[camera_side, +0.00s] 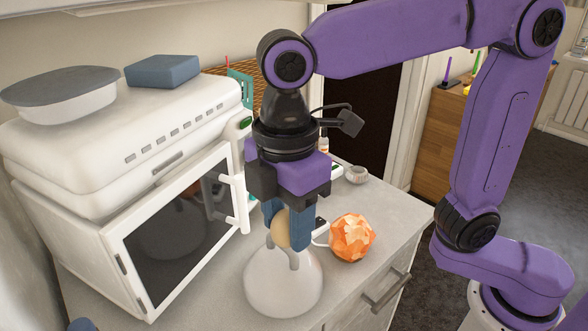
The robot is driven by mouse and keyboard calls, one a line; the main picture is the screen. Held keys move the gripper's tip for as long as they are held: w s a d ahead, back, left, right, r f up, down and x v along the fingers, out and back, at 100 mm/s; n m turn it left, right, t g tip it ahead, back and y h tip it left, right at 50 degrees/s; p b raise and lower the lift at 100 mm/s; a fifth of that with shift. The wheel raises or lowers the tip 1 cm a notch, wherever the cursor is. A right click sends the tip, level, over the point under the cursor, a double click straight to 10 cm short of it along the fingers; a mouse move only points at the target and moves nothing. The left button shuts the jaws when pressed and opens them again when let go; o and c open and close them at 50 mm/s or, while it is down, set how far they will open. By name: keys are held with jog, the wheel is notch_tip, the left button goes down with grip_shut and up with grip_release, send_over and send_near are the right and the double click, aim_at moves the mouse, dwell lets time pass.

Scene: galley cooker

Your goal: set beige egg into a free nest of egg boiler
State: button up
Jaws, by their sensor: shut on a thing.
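My gripper (285,236) points down over the counter. Its blue fingers are shut on the beige egg (281,230), which shows between them. Directly below in the picture is a smooth white dome (284,288) on the counter, with pale grey prongs or a handle between it and the egg. I cannot tell whether the egg touches the dome or is in front of or behind it. No egg boiler nests are clearly visible; my gripper and the egg hide part of the counter behind them.
A white cooker (130,210) with a dark glass door and handle stands close on the left. On it are a lidded dish (65,95) and a blue box (162,71). An orange faceted ball (352,238) is right of the dome. A small bowl (356,174) is farther back.

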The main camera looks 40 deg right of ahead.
jog(key=w+d+m, duration=0.2)
jog(key=w+d, duration=1.4)
jog(key=shift+w+d+m, duration=0.15)
jog(key=shift+d+m, duration=0.25)
jog(key=shift+m, duration=0.8)
jog(key=w+d, duration=0.1)
jog(key=d, duration=0.4)
jog(key=w+d, duration=0.2)
jog(key=d, duration=0.3)
jog(key=w+d, duration=0.1)
jog(key=d, duration=0.3)
jog(key=shift+w+d+f, duration=0.15)
jog(key=shift+d, duration=0.25)
jog(key=w+f, duration=0.8)
jog(key=f, duration=0.1)
jog(key=w+f, duration=0.4)
jog(key=w, duration=0.1)
jog(key=shift+d+f, duration=0.4)
jog(key=shift+w+f, duration=0.45)
jog(key=shift+f, duration=1.65)
